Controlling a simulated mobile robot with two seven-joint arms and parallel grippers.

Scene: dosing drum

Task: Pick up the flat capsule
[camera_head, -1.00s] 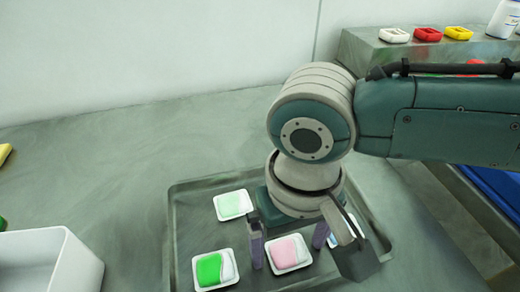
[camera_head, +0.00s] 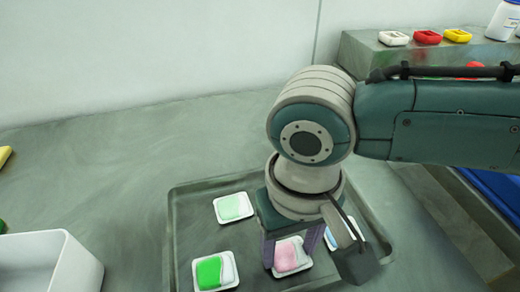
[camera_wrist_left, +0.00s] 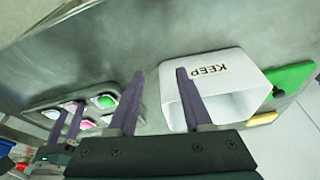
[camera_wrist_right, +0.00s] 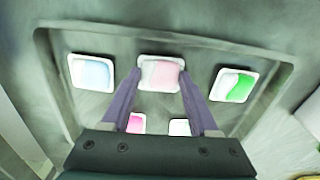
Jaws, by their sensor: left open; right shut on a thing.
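My right gripper (camera_head: 289,262) is shut on a white-rimmed capsule with a pale pink filling (camera_head: 291,255), one finger at each side of it. The right wrist view shows this pale pink capsule (camera_wrist_right: 160,74) between the fingertips, at or very near tray level. Other capsules in the tray are green (camera_head: 214,271), pale green (camera_head: 233,207) and light blue (camera_wrist_right: 92,73), with a brighter pink one (camera_wrist_right: 136,122) partly hidden by my gripper. Which capsule is flatter is hard to tell. My left gripper (camera_wrist_left: 160,76) is open and empty, away from the tray.
The grey tray (camera_head: 180,235) has a raised rim. A white bin marked KEEP (camera_wrist_left: 228,92) stands left of it in the head view (camera_head: 75,262). A raised shelf (camera_head: 372,50) at the back right carries white, red and yellow pieces and a bottle (camera_head: 502,20).

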